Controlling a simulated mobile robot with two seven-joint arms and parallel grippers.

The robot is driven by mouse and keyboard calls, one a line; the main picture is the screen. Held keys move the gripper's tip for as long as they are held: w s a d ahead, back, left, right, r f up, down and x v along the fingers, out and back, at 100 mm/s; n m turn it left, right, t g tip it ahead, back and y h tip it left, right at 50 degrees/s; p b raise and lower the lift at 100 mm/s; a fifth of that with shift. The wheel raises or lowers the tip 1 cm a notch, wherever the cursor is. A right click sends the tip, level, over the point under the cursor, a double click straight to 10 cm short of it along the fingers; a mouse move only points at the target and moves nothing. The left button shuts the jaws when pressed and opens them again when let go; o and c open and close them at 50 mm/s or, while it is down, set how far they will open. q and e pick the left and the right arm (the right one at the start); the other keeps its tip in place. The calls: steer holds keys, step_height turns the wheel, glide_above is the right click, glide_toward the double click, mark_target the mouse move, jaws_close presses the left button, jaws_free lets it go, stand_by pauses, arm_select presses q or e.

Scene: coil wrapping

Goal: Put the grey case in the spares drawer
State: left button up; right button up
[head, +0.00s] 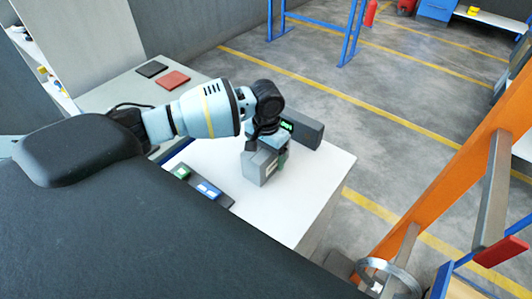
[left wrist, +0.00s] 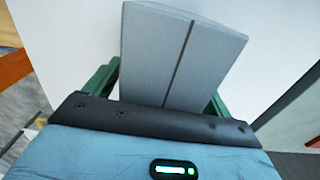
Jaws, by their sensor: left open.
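The grey case (head: 260,168) stands on the white table top in the head view, a box with a dark seam. My left gripper (head: 272,150) is over it, pointing down. In the left wrist view the case (left wrist: 183,50) lies between the two green fingers, which show on either side of it. The left gripper is open around the case; whether a finger touches it I cannot tell. The fingers are partly hidden behind the dark gripper edge. My right gripper is not in view. I cannot make out a spares drawer in either view.
A dark grey device with a green display (head: 305,131) stands just behind the case. A dark strip with green and blue items (head: 203,188) lies at the left. A red pad (head: 173,80) and a black pad (head: 152,69) lie farther back. The white table top (head: 305,195) is clear at right.

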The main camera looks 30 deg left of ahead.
arm_select(q)
step_height(320, 180, up, 11)
steer(key=shift+r+p, duration=0.2)
steer(key=shift+p, duration=0.35)
steer(key=shift+r, duration=0.45)
steer(key=shift+o, duration=0.4)
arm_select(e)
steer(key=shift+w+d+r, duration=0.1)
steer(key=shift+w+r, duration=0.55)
